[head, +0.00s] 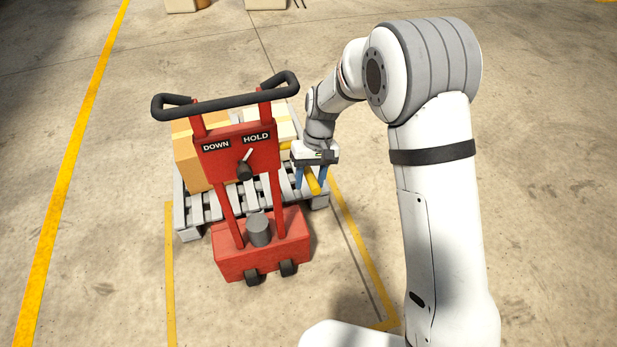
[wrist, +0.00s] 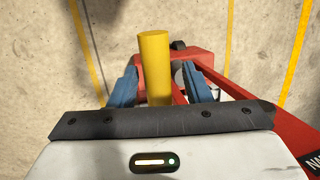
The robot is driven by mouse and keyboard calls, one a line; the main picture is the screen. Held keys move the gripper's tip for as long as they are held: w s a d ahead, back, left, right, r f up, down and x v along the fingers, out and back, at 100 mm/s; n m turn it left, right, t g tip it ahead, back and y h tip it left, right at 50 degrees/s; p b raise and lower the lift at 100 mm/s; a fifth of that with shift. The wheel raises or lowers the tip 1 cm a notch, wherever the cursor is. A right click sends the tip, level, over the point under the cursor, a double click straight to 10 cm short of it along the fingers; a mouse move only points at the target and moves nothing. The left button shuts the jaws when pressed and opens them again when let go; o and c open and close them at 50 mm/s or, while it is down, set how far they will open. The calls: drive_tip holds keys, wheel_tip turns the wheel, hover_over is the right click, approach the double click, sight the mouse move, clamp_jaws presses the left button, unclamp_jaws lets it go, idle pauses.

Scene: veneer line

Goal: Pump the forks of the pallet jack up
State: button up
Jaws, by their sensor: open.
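The red pallet jack (head: 262,248) stands at the end of a grey pallet, with a black handlebar (head: 225,104) on top. Its red panel (head: 212,160) carries the labels DOWN and HOLD. A black knob (head: 244,171) with a white pointer sits below them; the pointer tilts up and right, towards HOLD. A yellow pump lever (head: 313,182) sticks out at the jack's right side; it also shows in the wrist view (wrist: 154,55). My gripper (head: 311,184) is open, its blue fingers on either side of the lever. In the wrist view (wrist: 158,82) gaps show between fingers and lever.
The slatted pallet (head: 187,219) bears cardboard boxes (head: 190,160). Yellow floor lines (head: 169,280) run beside the jack, and a longer one (head: 60,190) runs at the left. More boxes (head: 265,4) stand far back. The floor at left and front is clear.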

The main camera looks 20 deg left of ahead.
drive_tip(key=v, duration=0.7)
drive_tip(key=shift+w+r, duration=0.15)
drive_tip(key=shift+r, duration=0.2)
